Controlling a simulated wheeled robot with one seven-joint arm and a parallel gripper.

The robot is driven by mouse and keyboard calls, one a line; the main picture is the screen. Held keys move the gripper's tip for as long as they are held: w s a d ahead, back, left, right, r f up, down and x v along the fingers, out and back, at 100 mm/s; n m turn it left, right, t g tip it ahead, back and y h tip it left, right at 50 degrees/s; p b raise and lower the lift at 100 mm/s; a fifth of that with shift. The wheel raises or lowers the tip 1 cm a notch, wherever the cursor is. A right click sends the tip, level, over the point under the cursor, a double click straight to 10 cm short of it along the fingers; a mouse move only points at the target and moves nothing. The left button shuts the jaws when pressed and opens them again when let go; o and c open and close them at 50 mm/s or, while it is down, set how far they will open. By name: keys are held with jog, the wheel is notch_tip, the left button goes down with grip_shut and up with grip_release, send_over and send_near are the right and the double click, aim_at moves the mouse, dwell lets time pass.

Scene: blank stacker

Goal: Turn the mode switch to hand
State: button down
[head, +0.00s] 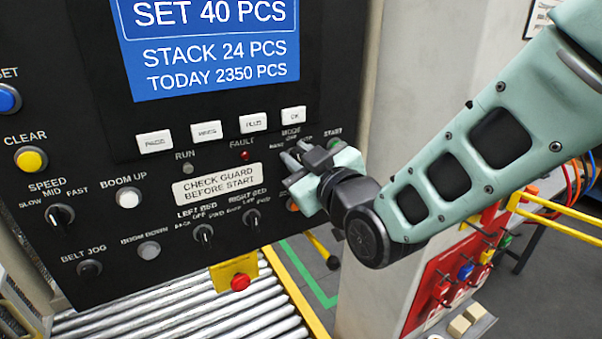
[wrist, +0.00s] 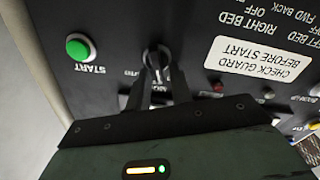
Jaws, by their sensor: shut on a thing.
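The wrist view shows the panel upside down. In the head view my gripper (head: 298,156) is at the panel just below the MODE label, and its fingers hide the knob. The fingers cover part of the lettering, and I cannot tell which position the knob points to.
The green START button (wrist: 79,48) sits beside the mode switch. The CHECK GUARD plate (head: 217,184), the left bed switch (head: 203,233) and right bed switch (head: 251,217) are close by. A roller conveyor (head: 190,325) runs below the panel, by a red stop button (head: 240,282).

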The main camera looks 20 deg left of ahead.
jog(key=shift+s+a+f+n+b, duration=0.1)
jog(key=shift+f+n+b, duration=0.1)
jog(key=shift+n+b, duration=0.9)
jog(key=shift+s+f+n+b, duration=0.1)
jog(key=shift+f+n+b, duration=0.1)
jog(key=shift+n+b, duration=0.9)
jog(key=c, duration=1.5)
grip_release()
jog(key=shift+r, duration=0.1)
jog(key=b+v, duration=0.4)
jog(key=v, duration=1.3)
jog(key=shift+s+b, duration=0.2)
jog(key=shift+b, duration=0.15)
